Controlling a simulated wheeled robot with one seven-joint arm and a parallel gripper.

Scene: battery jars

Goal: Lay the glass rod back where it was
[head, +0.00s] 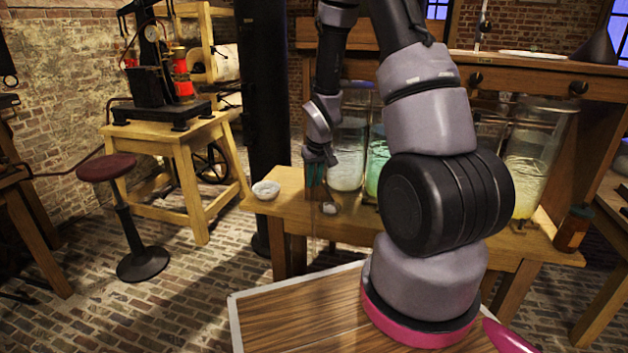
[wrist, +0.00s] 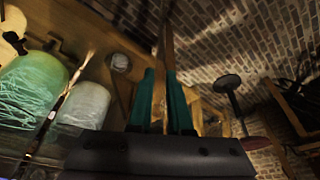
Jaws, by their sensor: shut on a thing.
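My gripper (head: 316,182) has teal fingers and points down over the left front part of the wooden bench (head: 290,186). It is shut on the thin glass rod (head: 314,235), which hangs roughly upright below the fingers and is faint against the floor in the head view. In the wrist view the rod (wrist: 166,60) shows between my gripper's fingertips (wrist: 164,75), running away from the camera. Glass jars stand in a row on the bench: a pale one (head: 347,160) just right of my gripper, then a green one (head: 377,165), partly hidden by my arm.
A white bowl (head: 265,190) sits on the bench's left end, and a small pale object (head: 329,208) lies near its front edge. A jar of yellowish liquid (head: 525,175) stands at the right. A red-topped stool (head: 107,168) stands on open brick floor at left.

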